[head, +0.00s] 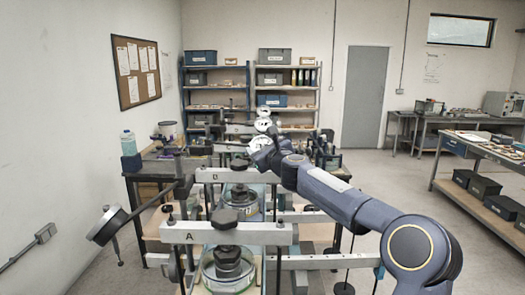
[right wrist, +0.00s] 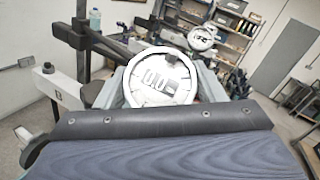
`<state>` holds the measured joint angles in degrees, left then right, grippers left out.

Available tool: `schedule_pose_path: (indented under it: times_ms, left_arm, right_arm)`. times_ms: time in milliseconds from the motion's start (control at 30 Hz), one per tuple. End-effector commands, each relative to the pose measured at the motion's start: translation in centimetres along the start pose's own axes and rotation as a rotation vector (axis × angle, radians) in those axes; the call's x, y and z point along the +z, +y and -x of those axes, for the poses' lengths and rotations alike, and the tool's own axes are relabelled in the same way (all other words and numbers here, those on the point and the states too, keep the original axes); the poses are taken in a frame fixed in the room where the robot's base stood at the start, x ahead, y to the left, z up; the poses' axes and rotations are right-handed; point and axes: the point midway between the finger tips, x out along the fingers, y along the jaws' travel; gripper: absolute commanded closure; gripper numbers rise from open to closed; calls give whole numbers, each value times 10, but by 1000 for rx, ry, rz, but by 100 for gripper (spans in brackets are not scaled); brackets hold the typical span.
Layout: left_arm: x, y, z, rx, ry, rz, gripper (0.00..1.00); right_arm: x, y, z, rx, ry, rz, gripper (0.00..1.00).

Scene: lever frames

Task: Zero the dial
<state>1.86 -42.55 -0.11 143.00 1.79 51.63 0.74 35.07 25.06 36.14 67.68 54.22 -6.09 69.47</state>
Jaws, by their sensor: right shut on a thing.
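The dial (right wrist: 160,77) is a round gauge with a silver rim and a pale face. A second similar dial (right wrist: 202,38) is farther back. My left gripper is not in view.
Lever frame A (head: 225,234) stands nearest, with frame B (head: 235,176) behind it. Black weights (head: 228,258) and glass dishes sit under their beams. Shelves (head: 215,88) stand behind; open floor lies right.

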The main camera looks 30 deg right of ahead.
Motion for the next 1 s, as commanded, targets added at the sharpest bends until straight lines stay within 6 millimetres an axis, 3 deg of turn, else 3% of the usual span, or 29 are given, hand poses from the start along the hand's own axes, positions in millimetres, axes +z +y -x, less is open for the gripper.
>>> schedule_pose_path:
  times_ms: [33, 200, 567, 600, 733, 1000]
  left_arm:
    - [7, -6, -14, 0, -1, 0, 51]
    - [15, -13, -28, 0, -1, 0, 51]
    - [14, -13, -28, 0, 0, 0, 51]
    - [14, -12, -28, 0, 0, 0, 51]
    - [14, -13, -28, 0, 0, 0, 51]
    - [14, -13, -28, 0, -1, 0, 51]
  right_arm:
    - [-6, 4, 0, -28, -5, -22, 60]
    - [-3, 3, 0, -112, -5, -94, 60]
    - [0, 0, 0, -134, -1, -115, 60]
    - [0, 0, 0, -134, -1, -115, 33]
    - [0, 0, 0, -134, -1, -115, 16]
    - [0, 0, 1, -133, -2, -114, 15]
